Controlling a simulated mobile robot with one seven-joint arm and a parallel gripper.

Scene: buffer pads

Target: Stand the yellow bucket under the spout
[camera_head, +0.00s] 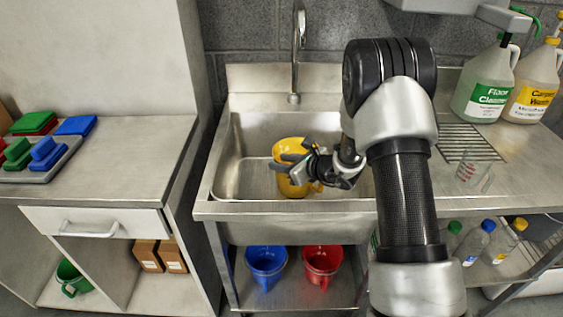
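The yellow bucket (291,188) is upright in the basin of the steel sink (245,180), near the middle. The spout (299,35) is a thin metal faucet rising from the back of the sink; its top runs out of the picture. The bucket is in front of the faucet's base and a little below it in the picture. My gripper (284,163) reaches in from the right, with its fingers over the bucket's upper part. The fingers and wrist hide part of the rim, and I cannot tell whether they close on it.
A blue bucket (265,264) and a red bucket (322,264) stand on the shelf below. Cleaner jugs (487,85) and a clear measuring cup (474,172) stand right of the sink. A tray (50,170) with colored pads lies on the left counter. The basin's left side is clear.

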